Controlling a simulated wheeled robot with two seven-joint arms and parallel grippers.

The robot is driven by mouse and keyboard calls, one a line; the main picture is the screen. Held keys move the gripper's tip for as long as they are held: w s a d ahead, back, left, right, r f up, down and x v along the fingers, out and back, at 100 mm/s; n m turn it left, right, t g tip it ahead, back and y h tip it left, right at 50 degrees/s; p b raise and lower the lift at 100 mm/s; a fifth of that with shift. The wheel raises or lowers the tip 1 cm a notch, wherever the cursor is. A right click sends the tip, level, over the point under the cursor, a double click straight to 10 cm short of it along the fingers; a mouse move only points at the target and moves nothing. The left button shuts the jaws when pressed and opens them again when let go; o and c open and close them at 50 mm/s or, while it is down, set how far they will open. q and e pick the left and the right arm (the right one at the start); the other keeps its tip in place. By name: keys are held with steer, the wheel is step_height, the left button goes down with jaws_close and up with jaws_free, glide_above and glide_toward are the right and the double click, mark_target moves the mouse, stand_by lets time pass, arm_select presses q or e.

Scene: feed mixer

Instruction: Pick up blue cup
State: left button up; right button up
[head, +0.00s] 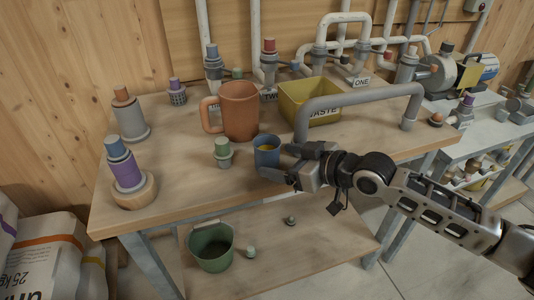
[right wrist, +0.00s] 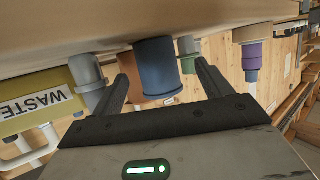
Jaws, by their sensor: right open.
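My left gripper is out of view.
An orange mug (head: 239,110) stands behind the cup, and a small green-topped piece (head: 223,152) stands to its left. A yellow waste bin (head: 310,102) and a grey pipe handle (head: 360,98) are behind my gripper.

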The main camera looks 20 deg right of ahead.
mark_target(267, 157)
steer(key=x, duration=0.5)
steer(key=shift+w+f, duration=0.15)
steer(key=shift+w, duration=0.05)
steer(key=shift+d, duration=0.1)
steer(key=c, duration=1.1)
